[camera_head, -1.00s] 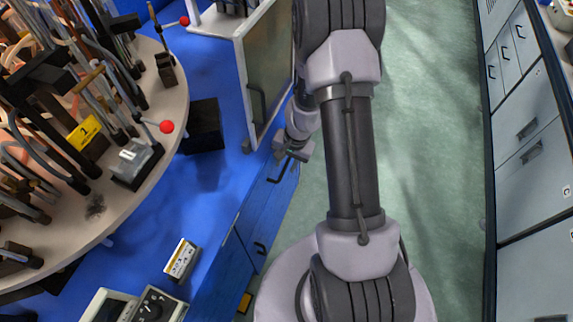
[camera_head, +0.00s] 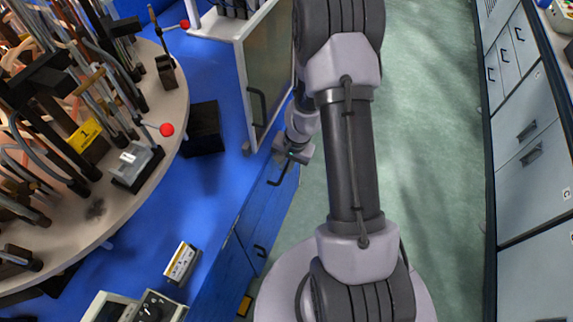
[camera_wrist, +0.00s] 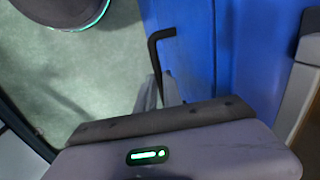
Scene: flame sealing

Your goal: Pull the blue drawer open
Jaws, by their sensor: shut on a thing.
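The blue drawer front (camera_head: 262,208) is on the side of the blue bench, below the bench top; its blue face also shows in the wrist view (camera_wrist: 188,40). Its black bar handle (camera_head: 279,180) sticks out just below my gripper (camera_head: 291,154), and the bent bar shows in the wrist view (camera_wrist: 155,55). My gripper is shut on the handle, with its fingers (camera_wrist: 160,92) partly hidden behind the gripper body. I cannot tell whether the drawer front stands out from the bench.
A black-handled door panel (camera_head: 268,70) stands above the bench edge near my arm. A round table (camera_head: 150,180) full of tools is at left. Green floor (camera_head: 430,150) is free on the right, up to grey cabinets (camera_head: 530,175).

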